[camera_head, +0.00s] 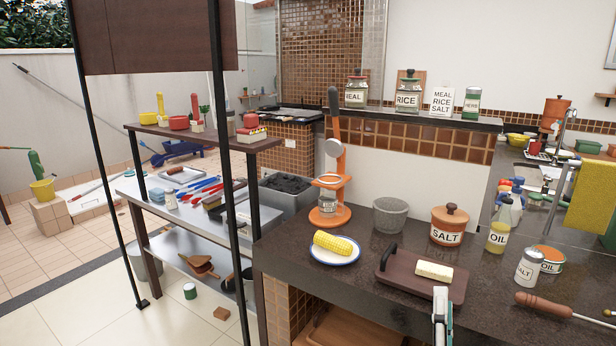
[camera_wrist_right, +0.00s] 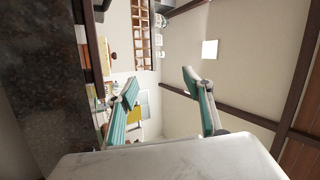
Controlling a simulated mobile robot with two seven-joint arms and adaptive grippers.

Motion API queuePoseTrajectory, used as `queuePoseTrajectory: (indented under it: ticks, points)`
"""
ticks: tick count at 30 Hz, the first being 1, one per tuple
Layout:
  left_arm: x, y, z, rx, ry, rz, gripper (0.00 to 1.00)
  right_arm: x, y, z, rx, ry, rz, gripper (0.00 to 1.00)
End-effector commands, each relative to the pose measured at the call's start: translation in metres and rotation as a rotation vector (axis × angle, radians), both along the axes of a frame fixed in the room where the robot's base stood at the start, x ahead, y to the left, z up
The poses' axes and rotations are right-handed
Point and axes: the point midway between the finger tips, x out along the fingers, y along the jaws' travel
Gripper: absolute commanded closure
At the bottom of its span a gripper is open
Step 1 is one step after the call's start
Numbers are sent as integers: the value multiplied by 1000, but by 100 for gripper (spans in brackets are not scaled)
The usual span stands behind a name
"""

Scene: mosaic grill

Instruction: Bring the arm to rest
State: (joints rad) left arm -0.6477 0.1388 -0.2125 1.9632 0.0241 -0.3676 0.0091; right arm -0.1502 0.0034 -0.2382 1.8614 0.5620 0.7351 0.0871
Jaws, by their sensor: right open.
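My right gripper (camera_head: 442,308) shows at the bottom of the head view, at the front edge of the dark counter (camera_head: 380,225). In the head view it is below the brown board (camera_head: 395,285) with its black handle and pale butter block (camera_head: 434,271). In the right wrist view the two green-padded fingers of my right gripper (camera_wrist_right: 159,83) stand apart with nothing between them. The dark counter surface (camera_wrist_right: 40,90) fills the left side of that view. My left gripper is not in view.
A corn cob (camera_head: 336,244) lies on a blue-rimmed plate. A glass bowl (camera_head: 390,215), a salt pot (camera_head: 448,225), an oil bottle (camera_head: 499,230), a salt shaker (camera_head: 528,268) and a wooden-handled tool (camera_head: 545,305) are on the counter. A shelf rack (camera_head: 190,250) stands at left.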

Motion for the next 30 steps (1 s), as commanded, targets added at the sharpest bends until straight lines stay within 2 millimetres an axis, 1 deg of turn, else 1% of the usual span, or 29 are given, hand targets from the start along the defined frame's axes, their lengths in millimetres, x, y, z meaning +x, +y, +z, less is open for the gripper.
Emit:
queuePoseTrajectory:
  ticks: [1,2,3,5,6,8,9,10,11,12,14,15,18,21,24,30]
  points:
    - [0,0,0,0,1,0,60,-7,18,-26,-133,92,32,49]
    - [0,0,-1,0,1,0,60,-11,29,-42,-214,144,53,49]
    - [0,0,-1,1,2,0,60,-17,42,-65,-321,215,80,49]
    - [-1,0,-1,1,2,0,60,-29,59,-101,-476,319,123,49]
    - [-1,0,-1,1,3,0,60,-38,68,-125,-574,386,150,49]
    - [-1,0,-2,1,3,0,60,-55,78,-161,-713,480,190,49]
    - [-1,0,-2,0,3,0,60,-68,82,-186,-802,543,218,49]
    - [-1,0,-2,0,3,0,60,-78,84,-204,-867,588,237,49]
    - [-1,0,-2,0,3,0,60,-89,85,-221,-930,634,258,49]
    - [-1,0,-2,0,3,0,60,-104,86,-243,-1010,690,284,49]
    - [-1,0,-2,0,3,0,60,-126,84,-272,-1121,766,320,49]
    - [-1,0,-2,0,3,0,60,-140,81,-288,-1186,812,342,49]
    - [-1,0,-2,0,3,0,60,-170,73,-321,-1317,904,386,49]
    - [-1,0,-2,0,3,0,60,-190,66,-339,-1399,961,414,49]
    - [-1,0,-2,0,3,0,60,-199,62,-347,-1437,986,427,49]
    - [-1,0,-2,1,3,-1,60,-200,61,-348,-1444,991,428,49]
